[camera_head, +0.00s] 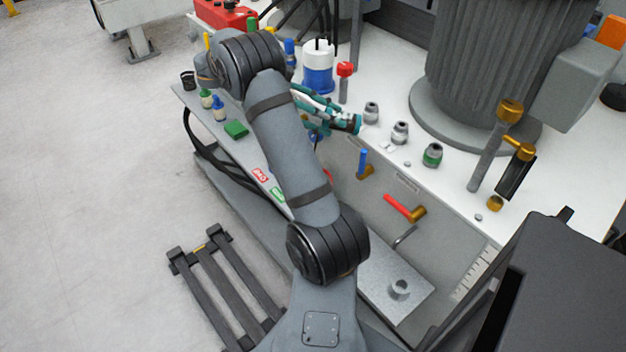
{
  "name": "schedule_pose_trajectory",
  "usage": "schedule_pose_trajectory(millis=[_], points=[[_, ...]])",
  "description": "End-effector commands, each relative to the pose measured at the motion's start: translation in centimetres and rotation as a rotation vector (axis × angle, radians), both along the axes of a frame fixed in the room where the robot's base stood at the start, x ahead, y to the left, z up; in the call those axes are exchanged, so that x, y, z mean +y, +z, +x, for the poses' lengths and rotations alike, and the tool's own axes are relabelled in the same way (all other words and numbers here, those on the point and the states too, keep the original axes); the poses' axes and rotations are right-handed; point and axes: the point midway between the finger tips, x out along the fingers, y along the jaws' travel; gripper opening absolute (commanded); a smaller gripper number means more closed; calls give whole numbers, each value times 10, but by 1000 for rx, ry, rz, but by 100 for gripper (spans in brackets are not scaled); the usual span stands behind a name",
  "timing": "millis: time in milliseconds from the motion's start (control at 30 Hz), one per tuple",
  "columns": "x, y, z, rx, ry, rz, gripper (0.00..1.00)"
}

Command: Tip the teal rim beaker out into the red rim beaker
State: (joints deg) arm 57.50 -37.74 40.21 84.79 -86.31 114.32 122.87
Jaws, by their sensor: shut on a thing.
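My arm crosses the middle of the head view, and its forearm and wrist cover part of the bench. I cannot pick out the teal rim beaker or the red rim beaker.
A blue-and-white container (318,68) and a red-topped post (344,82) stand behind. Several grey fittings (400,132) line the bench. Two small capped bottles (218,109) and a green block (236,129) are left of my arm. A ribbed grey column (500,60) blocks the back right.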

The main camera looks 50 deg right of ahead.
Motion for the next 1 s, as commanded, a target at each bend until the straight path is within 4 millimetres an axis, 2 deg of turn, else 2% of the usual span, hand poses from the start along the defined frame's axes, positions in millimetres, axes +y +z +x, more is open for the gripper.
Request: schedule_pose_trajectory(millis=[133,533,1000], points=[[4,-5,6,42,2,-25,12],[7,-2,11,168,2,-105,12],[12,-28,18,378,0,-237,12]])
